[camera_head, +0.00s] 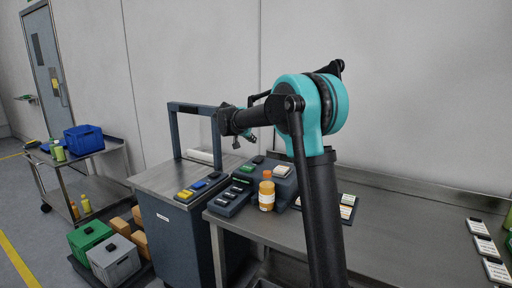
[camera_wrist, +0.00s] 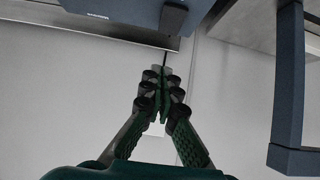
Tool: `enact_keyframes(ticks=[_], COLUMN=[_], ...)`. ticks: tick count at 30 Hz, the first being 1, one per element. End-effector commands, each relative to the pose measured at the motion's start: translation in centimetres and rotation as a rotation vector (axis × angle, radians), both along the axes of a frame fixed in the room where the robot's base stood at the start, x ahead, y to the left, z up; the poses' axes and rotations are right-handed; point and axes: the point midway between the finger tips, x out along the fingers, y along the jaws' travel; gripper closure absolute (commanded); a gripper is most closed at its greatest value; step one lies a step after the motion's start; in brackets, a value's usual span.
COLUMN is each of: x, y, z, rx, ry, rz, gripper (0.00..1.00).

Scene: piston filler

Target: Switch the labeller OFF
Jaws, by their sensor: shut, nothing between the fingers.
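My gripper (camera_head: 247,137) is at the end of my arm, above the bench and cabinet. The wrist view shows its two green fingers closed together at the tips (camera_wrist: 163,75), with nothing between them. No machine can be read as the labeller. A dark cabinet (camera_head: 178,233) with a steel top carries a grey arch (camera_head: 175,135) and a front strip with yellow, blue and dark blocks (camera_head: 200,187). Right of it, a dark unit (camera_head: 231,200) with several small dark blocks sits on the bench. A dark device with a pale panel (camera_head: 283,171) stands behind. Switch positions are too small to tell.
A trolley (camera_head: 75,155) and crates (camera_head: 115,262) stand at left.

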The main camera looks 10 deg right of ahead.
Motion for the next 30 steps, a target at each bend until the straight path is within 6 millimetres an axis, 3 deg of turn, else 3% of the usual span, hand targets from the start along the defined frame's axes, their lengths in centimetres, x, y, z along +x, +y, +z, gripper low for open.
enact_keyframes(ticks=[14,21,30], x=[5.7,6.0,6.1], y=[-4.3,-4.4,-4.4], z=[-5.5,-8.6,-9.5], rx=[0.0,0.0,0.001], ry=[0.0,0.0,0.0], rz=[-0.003,0.0,-0.001], gripper=[1.0,1.0,1.0])
